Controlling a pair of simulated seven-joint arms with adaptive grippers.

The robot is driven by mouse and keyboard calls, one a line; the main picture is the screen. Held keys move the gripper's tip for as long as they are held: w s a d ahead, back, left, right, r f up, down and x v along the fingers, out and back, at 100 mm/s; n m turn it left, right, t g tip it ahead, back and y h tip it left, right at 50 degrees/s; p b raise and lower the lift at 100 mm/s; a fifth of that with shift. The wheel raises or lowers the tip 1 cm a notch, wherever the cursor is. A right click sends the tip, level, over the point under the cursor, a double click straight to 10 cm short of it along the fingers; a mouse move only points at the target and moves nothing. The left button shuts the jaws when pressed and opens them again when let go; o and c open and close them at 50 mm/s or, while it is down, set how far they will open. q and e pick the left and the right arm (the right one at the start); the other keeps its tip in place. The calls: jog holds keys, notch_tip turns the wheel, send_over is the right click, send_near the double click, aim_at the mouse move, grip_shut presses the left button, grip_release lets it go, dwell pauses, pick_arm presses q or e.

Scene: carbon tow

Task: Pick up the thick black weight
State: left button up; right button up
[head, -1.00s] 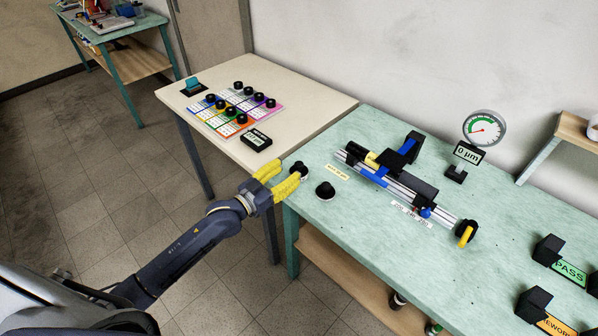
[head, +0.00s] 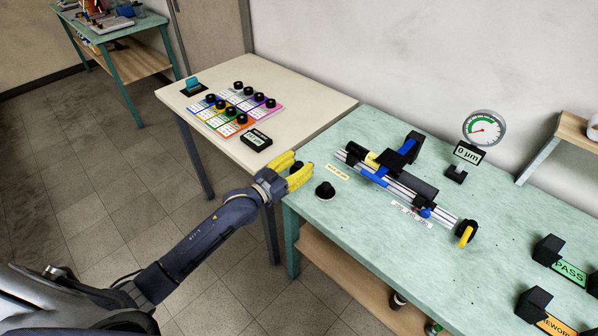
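Two black round weights are at the left end of the green bench. One weight (head: 297,166) is partly hidden between the yellow fingers of my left gripper (head: 302,163). The other weight (head: 325,190) stands clear on the bench, just right of the gripper. I cannot tell for sure which of the two is thicker. My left gripper's fingers are apart, one on each side of the first weight; contact is not clear. My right gripper is not in view.
A rail device (head: 400,180) with black and blue parts lies on the green bench (head: 350,240). A round gauge (head: 484,129) stands behind it. A cream table (head: 300,95) adjoins at the left, with several black knobs on coloured cards and a small display (head: 257,138).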

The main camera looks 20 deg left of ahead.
pick_arm(q)
grip_shut()
jog(key=shift+r, duration=0.1)
dwell(0.5)
